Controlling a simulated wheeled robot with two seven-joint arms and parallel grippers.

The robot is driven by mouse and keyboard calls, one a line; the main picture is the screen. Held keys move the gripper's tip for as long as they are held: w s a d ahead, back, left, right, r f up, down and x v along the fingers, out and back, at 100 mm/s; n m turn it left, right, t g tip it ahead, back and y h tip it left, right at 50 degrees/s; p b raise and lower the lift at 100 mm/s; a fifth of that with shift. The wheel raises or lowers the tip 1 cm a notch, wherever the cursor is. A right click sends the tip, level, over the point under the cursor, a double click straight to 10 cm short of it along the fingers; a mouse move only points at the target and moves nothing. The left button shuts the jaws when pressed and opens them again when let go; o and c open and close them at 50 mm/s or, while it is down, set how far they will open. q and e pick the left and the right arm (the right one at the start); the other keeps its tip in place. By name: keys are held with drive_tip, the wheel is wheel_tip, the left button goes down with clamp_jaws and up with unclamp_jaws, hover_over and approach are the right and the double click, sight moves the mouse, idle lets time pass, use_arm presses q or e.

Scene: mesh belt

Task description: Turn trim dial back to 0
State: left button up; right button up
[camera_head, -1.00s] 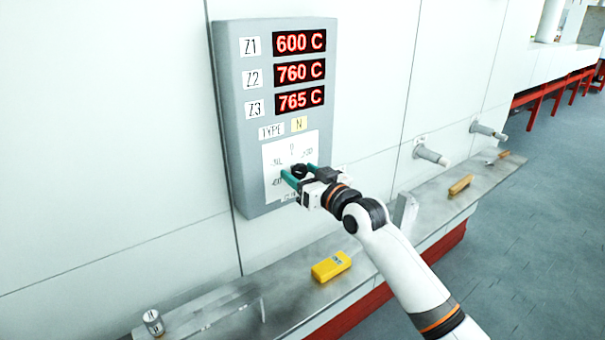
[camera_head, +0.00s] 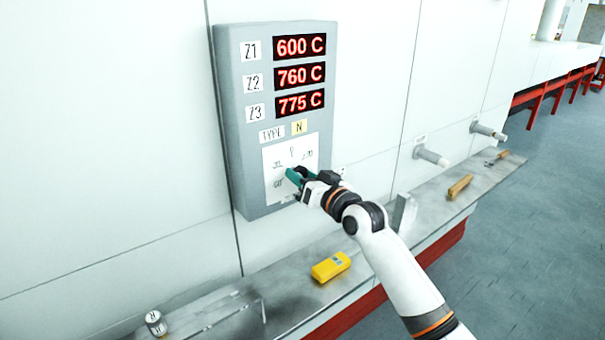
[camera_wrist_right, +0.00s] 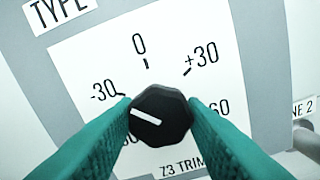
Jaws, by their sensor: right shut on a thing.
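The trim dial (camera_wrist_right: 160,115) is a black faceted knob with a white pointer line, on a white scale card (camera_wrist_right: 90,62) labelled "Z3 TRIM". In the right wrist view the pointer line aims left and slightly up, near the -30 mark; the 0 mark (camera_wrist_right: 146,63) is above the knob. My right gripper (camera_wrist_right: 158,122) is shut on the knob, one green finger on each side. In the head view the right gripper (camera_head: 292,175) is at the card's lower part and hides most of the dial. The 60 labels are partly covered by the fingers. My left gripper is not in view.
The grey panel box (camera_head: 232,130) shows Z1 600 C, Z2 760 C and Z3 775 C (camera_head: 301,103). Below it, a metal ledge (camera_head: 290,300) holds a yellow device (camera_head: 331,267) and a small cylinder (camera_head: 155,323). Two pegs (camera_head: 431,156) stick out of the wall at the right.

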drive_tip(key=shift+m+p, duration=1.85)
drive_tip(key=shift+m, duration=2.45)
drive_tip(key=o, duration=1)
drive_tip(key=shift+s+d, duration=0.1)
drive_tip(key=b+v, duration=0.2)
drive_tip(key=v, duration=0.9)
drive_tip(key=shift+s+d, duration=0.2)
drive_tip(key=shift+s, duration=0.15)
